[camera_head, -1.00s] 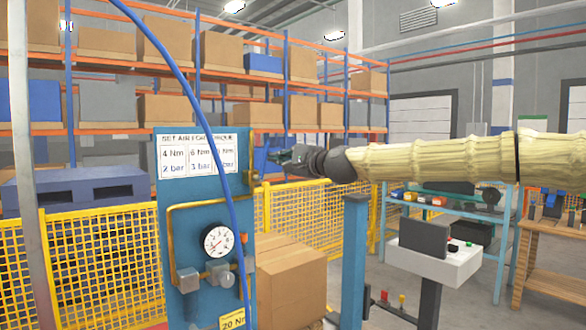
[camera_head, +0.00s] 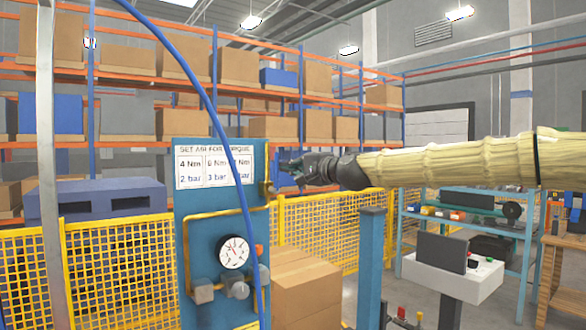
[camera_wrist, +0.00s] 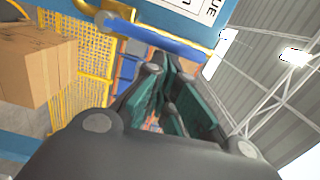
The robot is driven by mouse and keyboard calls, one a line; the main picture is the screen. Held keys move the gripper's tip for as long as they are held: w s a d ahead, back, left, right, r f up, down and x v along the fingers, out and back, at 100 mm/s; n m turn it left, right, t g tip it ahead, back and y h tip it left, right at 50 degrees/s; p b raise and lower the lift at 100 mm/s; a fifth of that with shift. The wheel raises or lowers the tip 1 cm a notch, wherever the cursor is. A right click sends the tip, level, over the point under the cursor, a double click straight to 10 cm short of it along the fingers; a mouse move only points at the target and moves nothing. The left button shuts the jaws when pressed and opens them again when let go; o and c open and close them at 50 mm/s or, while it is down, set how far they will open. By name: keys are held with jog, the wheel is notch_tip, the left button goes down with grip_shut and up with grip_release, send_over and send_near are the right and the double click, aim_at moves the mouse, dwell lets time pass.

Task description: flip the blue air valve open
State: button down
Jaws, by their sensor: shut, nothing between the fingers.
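The blue air valve's lever (camera_wrist: 165,40) shows in the wrist view as a blue bar running from a round metal pivot (camera_wrist: 112,21) along the edge of the blue panel. In the head view the valve's brass pipe (camera_head: 268,188) stands at the right edge of the blue panel (camera_head: 195,235); the lever itself is hard to make out there. My gripper (camera_head: 288,164) is just right of that edge, pointing left.
A pressure gauge (camera_head: 233,252) and fittings sit low on the panel. A blue hose (camera_head: 240,200) hangs in front of it. Cardboard boxes (camera_head: 305,290), a yellow mesh fence (camera_head: 330,220) and a blue post (camera_head: 371,265) stand to the right and behind.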

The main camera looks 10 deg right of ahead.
jog(key=s+d+b, duration=0.2)
jog(key=s+d, duration=0.5)
jog(key=d, duration=0.2)
jog(key=shift+d+b, duration=0.15)
jog(key=shift+b, duration=0.2)
jog(key=shift+s+f, duration=0.1)
dwell(0.6)
